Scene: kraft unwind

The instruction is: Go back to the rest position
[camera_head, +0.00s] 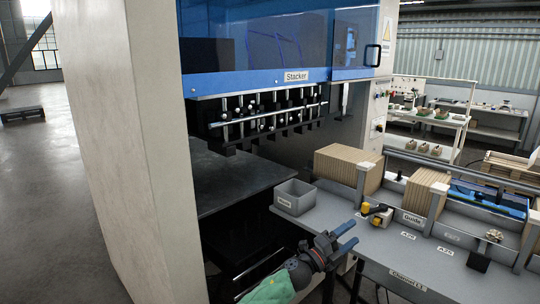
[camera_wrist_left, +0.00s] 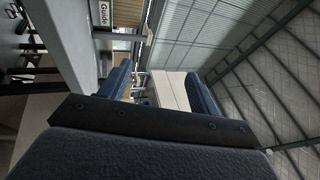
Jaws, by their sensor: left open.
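My left gripper (camera_head: 346,238) is in the head view at the lower middle, at the front left edge of the grey bench. Its two blue fingers are apart and point to the right, with nothing seen between them. In the left wrist view the blue fingers (camera_wrist_left: 160,85) also stand apart, with only the distant hall between them. My right gripper is in neither view.
A grey bin (camera_head: 294,198) stands on the bench (camera_head: 350,212). A small yellow and black item (camera_head: 375,212) lies close beyond my left gripper. Cardboard stacks (camera_head: 347,170) stand behind, between posts. The Stacker machine (camera_head: 295,76) rises at the left.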

